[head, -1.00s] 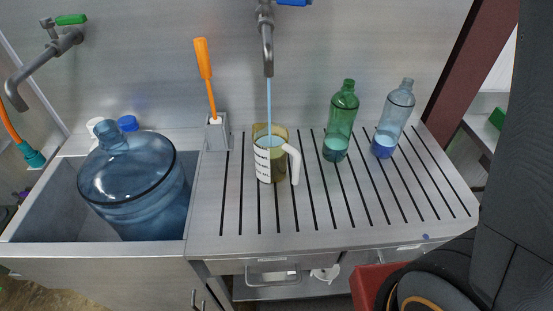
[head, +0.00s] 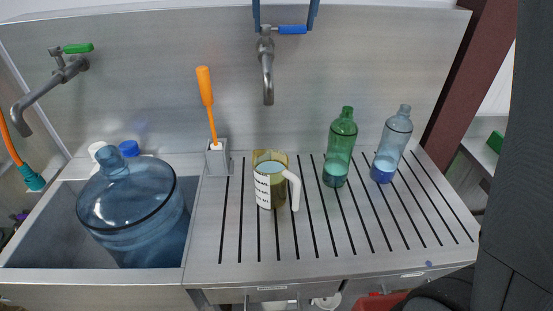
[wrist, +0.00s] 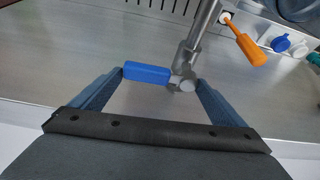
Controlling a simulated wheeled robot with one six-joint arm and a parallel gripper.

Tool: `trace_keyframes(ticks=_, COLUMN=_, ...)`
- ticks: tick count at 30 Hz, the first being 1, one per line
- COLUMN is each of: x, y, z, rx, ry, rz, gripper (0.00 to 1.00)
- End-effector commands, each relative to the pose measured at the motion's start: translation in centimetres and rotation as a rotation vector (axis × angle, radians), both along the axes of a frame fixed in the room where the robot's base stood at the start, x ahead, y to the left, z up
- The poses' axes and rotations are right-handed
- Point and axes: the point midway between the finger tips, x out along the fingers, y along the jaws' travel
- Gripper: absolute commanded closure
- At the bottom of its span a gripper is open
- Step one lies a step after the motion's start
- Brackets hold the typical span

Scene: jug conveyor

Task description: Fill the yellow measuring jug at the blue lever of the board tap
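The yellow measuring jug (head: 263,186), with a white handle and a white label, stands upright on the slatted drainboard below the board tap (head: 267,72). Pale blue water shows inside it; I cannot read the level against the marks. No stream falls from the spout. The tap's blue lever (head: 292,30) points right in the head view; it also shows in the wrist view (wrist: 147,72). My gripper (wrist: 160,78) is open, with its fingers on either side of the lever and tap head. I cannot tell if a finger touches. Only the fingertips (head: 286,17) show in the head view.
A green bottle (head: 341,148) and a clear blue bottle (head: 392,145) stand right of the jug. An orange-handled brush (head: 206,95) stands in a holder to its left. A large blue water bottle (head: 130,205) sits in the sink, below a green-levered tap (head: 60,70).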

Motion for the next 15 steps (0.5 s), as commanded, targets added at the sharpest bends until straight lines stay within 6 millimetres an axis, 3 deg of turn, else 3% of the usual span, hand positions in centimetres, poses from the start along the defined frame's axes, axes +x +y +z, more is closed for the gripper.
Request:
trace_keyframes(ticks=9, x=-0.1, y=0.0, z=0.3, rx=0.001, ry=-0.001, rz=-0.002, gripper=0.00)
trace_keyframes(ticks=15, x=-1.0, y=0.0, z=2.6, rx=0.001, ry=-0.004, rz=-0.002, gripper=0.00)
